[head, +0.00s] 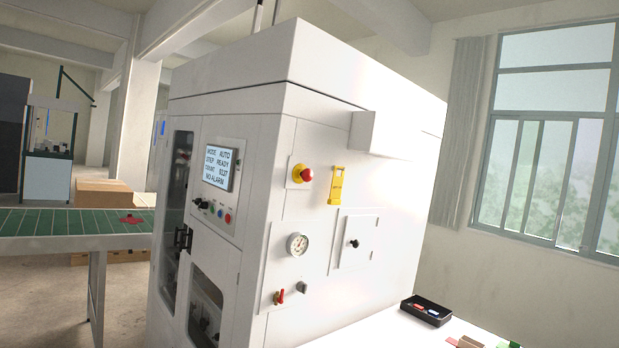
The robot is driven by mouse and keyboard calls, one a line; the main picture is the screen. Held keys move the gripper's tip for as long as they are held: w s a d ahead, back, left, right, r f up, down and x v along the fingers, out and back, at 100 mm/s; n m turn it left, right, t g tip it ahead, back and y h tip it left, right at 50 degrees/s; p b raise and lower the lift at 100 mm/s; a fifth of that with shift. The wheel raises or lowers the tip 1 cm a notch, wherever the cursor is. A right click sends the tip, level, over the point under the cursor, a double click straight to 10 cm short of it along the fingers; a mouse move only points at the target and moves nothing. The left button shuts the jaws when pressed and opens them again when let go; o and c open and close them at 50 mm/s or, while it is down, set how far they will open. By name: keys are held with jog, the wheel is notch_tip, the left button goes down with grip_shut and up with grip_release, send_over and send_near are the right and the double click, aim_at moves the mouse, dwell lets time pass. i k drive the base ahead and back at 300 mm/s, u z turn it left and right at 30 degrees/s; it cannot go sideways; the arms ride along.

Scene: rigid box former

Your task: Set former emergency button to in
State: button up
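The former (340,95) is a large white cabinet that fills the middle of the head view. Its red emergency button (307,175) sticks out from a yellow mount high on the side panel, left of a yellow tag (337,186). I cannot tell from here whether the button is in or out. The screen (221,168) on the front reads mode AUTO, step READY and no alarm. My gripper is not in the picture.
Below the button are a gauge (297,244), a red-handled valve (280,296) and a black knob (353,244). A black tray (426,310) lies on a white surface at lower right. A green conveyor (75,223) stands at left. The space before the side panel looks clear.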

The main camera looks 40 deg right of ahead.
aim_at(307, 175)
jog(key=u, duration=0.1)
jog(key=k, duration=0.45)
jog(key=z, duration=0.75)
jog(key=i, duration=2.25)
jog(key=u, duration=0.5)
